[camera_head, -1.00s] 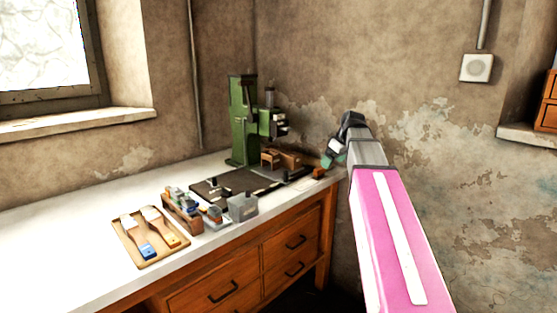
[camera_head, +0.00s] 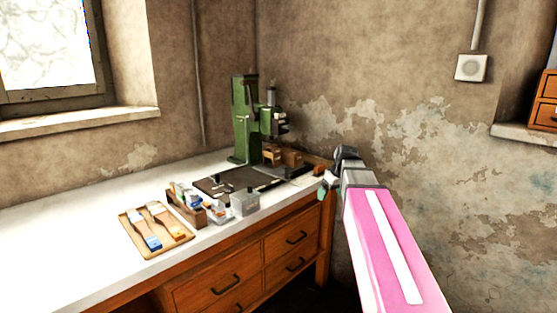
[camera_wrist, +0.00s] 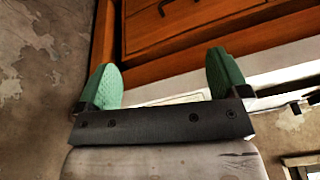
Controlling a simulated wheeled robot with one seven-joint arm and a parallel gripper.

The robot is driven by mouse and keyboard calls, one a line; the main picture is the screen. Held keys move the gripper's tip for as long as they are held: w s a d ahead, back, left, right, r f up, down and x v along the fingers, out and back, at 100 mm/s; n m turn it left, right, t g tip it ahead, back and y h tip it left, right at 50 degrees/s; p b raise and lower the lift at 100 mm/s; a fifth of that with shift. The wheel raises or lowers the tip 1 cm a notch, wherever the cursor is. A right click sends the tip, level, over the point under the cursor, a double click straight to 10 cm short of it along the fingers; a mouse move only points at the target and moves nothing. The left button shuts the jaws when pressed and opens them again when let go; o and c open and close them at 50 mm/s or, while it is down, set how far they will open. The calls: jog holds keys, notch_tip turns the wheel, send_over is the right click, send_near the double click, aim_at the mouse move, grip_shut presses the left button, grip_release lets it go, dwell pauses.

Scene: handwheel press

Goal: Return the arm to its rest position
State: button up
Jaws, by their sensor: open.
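My gripper (camera_wrist: 165,78) shows in the wrist view with its two green finger pads wide apart and nothing between them. Behind the pads are the orange wooden drawer front and the pale edge of the bench. In the head view my gripper (camera_head: 325,184) is small and partly hidden by my wrist, by the right end of the bench. My pink arm reaches up to it from the bottom right. The green handwheel press (camera_head: 243,120) stands upright on the back of the bench, to the left of my gripper and apart from it.
The white bench (camera_head: 60,240) has orange drawers (camera_head: 290,245) below. On it lie a dark mat (camera_head: 215,187), a wooden tray with two brushes (camera_head: 133,245), a small wooden box (camera_head: 192,212) and a clear container (camera_head: 245,203). A wall with peeling paint stands behind my arm.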

jog(key=s+a+f+m+g+h, duration=0.1)
jog(key=s+f+m, duration=0.2)
jog(key=s+f, duration=0.5)
jog(key=s+f+m+g+h, duration=0.1)
jog(key=s+f+m, duration=0.2)
jog(key=s+f, duration=0.6)
notch_tip(320, 180, down, 7)
jog(key=shift+a+f, duration=0.2)
jog(key=shift+a, duration=0.2)
